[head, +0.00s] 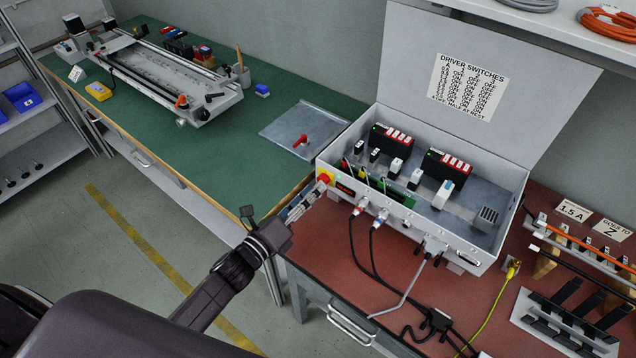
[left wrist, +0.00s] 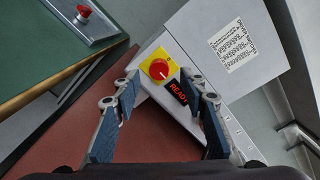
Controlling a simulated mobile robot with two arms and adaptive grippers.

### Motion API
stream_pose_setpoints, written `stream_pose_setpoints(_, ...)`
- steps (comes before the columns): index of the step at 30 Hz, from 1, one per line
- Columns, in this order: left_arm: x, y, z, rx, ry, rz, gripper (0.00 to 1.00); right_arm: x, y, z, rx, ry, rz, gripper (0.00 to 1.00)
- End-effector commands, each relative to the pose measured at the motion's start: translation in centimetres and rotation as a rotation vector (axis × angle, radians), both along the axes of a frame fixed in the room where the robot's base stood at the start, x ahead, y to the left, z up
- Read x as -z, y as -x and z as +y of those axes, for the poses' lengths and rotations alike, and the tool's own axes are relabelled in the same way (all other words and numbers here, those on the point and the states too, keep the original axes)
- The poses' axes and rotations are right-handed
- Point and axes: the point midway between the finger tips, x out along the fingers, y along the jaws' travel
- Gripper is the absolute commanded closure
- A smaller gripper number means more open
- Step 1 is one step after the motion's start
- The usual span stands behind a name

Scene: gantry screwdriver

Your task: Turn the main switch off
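The main switch appears as a red rotary knob on a yellow plate (head: 325,178) at the left end of the open control box's front (head: 410,222). In the left wrist view the red knob (left wrist: 159,69) is near the top middle, with a small pale mark on its face. A display beside it (left wrist: 179,92) shows red letters, apparently "READY". My left gripper (head: 314,193) is in front of the switch. In the wrist view its fingers (left wrist: 160,80) are spread either side of the knob, with nothing between them. Whether they touch the box is unclear. My right gripper is not in view.
Another red knob (head: 301,140) sits on a metal plate on the green bench (head: 200,165). Black cables (head: 372,240) and a grey lead hang from the box's front, right of the switch. A rack of black parts (head: 570,310) stands on the red bench (head: 330,250).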

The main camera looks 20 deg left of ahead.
Motion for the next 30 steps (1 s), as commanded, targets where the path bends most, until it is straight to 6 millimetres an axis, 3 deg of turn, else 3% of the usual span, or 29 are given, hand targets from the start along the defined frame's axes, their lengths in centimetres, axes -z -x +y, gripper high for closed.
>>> stream_pose_setpoints(6, -0.1, -2.3, -0.8, 0.000, 0.001, 0.000, 0.61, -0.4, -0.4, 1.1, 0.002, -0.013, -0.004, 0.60)
stream_pose_setpoints(12, 0.1, -2.7, -1.0, 0.000, 0.000, 0.002, 0.61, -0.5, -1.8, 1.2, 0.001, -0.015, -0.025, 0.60)
stream_pose_setpoints(17, 0.0, -2.7, -1.0, -0.001, 0.001, 0.001, 0.62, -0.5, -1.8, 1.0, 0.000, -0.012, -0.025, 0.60)
stream_pose_setpoints(27, 0.0, -2.7, -1.0, -0.001, 0.001, 0.001, 0.99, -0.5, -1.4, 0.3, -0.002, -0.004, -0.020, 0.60)
stream_pose_setpoints(30, 0.0, -2.7, -0.9, -0.001, 0.001, 0.001, 1.00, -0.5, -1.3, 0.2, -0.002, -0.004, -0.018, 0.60)
